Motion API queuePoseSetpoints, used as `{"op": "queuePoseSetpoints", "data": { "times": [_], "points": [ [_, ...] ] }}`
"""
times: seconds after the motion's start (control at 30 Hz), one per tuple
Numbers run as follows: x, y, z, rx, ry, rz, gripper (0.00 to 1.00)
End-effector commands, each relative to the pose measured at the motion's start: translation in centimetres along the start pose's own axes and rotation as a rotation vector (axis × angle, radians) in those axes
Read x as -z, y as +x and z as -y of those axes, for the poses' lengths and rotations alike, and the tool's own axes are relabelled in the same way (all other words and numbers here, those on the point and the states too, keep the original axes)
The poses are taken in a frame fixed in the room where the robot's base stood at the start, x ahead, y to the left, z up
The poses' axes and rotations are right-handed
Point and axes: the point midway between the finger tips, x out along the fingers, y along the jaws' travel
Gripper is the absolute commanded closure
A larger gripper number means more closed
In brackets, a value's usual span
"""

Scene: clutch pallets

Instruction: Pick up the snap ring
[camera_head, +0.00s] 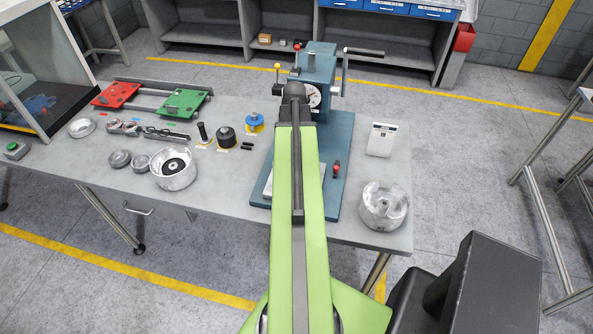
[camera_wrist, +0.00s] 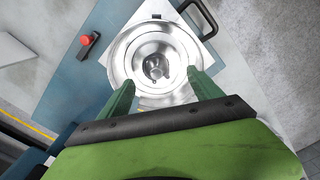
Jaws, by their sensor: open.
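I cannot pick out the snap ring for certain in either view. In the wrist view, a shiny round metal drum (camera_wrist: 128,48) with stepped inner rings and a small hub in its middle sits on a pale square plate (camera_wrist: 196,24). My gripper (camera_wrist: 161,82) is open, with its two green fingers spread over the near side of the drum. The fingers cover parts of the drum's near rim, and nothing is seen held between them. In the head view my green arm reaches to the blue press (camera_head: 318,72) and hides the drum and my gripper.
The press stands on a blue base (camera_head: 338,135) with a red-topped part (camera_head: 336,168). A metal housing (camera_head: 383,206) and a white card stand (camera_head: 381,139) are to the right. A silver bowl (camera_head: 174,168), pliers (camera_head: 166,134), and red and green pallets (camera_head: 184,103) are to the left.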

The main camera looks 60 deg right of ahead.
Motion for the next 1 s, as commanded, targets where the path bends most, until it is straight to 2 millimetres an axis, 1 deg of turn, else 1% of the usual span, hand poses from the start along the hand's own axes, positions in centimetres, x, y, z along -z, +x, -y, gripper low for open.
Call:
{"op": "queuePoseSetpoints", "data": {
  "times": [0.03,0.2,0.27,0.33,0.53,0.57,1.0],
  "points": [
    [0.0,1.0,-0.1,0.0,0.0,0.0,0.26],
    [-0.1,4.1,-0.7,0.0,0.0,0.0,0.26],
    [-0.1,4.9,-0.7,0.0,-0.001,0.0,0.26],
    [-0.1,5.2,-0.6,0.0,-0.001,0.0,0.26],
    [-0.1,4.8,-0.6,0.0,-0.001,0.0,0.26],
    [-0.1,4.8,-0.6,0.0,-0.001,0.0,0.28],
    [-0.1,4.8,-0.6,0.0,-0.001,0.0,0.86]
  ]
}}
